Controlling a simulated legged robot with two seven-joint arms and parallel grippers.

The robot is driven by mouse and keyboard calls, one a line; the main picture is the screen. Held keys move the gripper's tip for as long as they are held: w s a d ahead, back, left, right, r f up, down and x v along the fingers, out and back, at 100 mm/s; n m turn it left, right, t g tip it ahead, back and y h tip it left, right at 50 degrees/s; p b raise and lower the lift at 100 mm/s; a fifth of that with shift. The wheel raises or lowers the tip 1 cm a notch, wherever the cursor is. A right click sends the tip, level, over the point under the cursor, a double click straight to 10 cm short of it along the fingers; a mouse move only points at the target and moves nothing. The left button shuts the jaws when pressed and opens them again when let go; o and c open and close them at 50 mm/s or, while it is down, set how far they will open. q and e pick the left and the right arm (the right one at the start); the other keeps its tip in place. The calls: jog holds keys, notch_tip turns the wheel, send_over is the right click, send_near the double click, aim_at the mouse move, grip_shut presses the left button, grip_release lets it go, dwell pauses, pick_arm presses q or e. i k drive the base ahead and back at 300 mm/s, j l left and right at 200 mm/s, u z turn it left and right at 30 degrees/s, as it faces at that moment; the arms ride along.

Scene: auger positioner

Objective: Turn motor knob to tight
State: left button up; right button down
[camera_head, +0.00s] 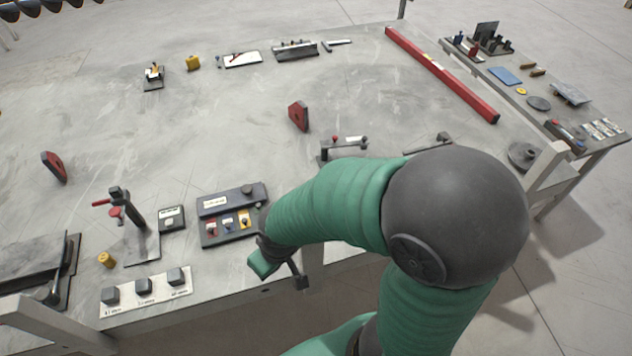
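A pale plate (172,291) at the table's front edge carries three black knobs: a left knob (111,296), a middle knob (144,287) and a right knob (177,277). Their labels are too small to read. A dark control box (208,226) behind it has a dark round knob on top and small coloured switches. I cannot tell which knob is the motor knob. My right gripper (280,271) hangs by the table's front edge, right of the plate and close to the box's right end. Its two fingers look apart with nothing between them. My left gripper is out of view.
A clamp stand (140,244) with a red handle stands behind the plate. A small dark box (172,218) and a brass cylinder (107,260) are near. A red beam (440,72) lies far right. The table middle is mostly clear.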

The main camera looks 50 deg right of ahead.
aim_at(246, 188)
jog(key=i+l+z, duration=0.1)
jog(key=z, duration=0.35)
jog(key=i+z, duration=0.15)
jog(key=z, duration=0.3)
jog(key=i, duration=0.15)
jog(key=k, duration=0.45)
